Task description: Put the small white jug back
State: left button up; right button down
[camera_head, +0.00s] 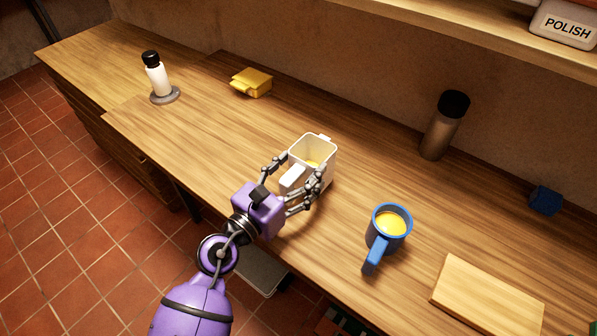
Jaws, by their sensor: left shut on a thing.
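The small white jug (322,150) is square-sided, with a pale handle toward my arm and a little yellow content inside. It is upright at the middle of the wooden worktop; I cannot tell whether its base touches the wood. My left gripper (295,182) is shut on the jug, with its fingers on either side of the handle area. The fingers and handle hide part of the jug's near side. My right gripper is not in view.
A blue mug (380,240) of yellow liquid stands right of the jug, near a wooden board (487,296). A dark-capped flask (441,130), blue block (545,200), yellow object (251,82) and white bottle (157,77) stand farther off. The worktop (215,125) is clear left of the jug.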

pick_arm(q)
jog(key=shift+f, duration=0.1)
jog(key=o, duration=1.3)
jog(key=shift+o, duration=0.6)
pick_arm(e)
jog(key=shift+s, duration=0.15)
pick_arm(q)
jog(key=b+v, duration=0.1)
jog(key=v, duration=0.9)
jog(key=shift+s+a+b, duration=0.15)
jog(key=shift+s+b, duration=0.15)
jog(key=shift+b, duration=0.05)
jog(key=shift+s+a, duration=0.4)
jog(key=shift+s, duration=0.15)
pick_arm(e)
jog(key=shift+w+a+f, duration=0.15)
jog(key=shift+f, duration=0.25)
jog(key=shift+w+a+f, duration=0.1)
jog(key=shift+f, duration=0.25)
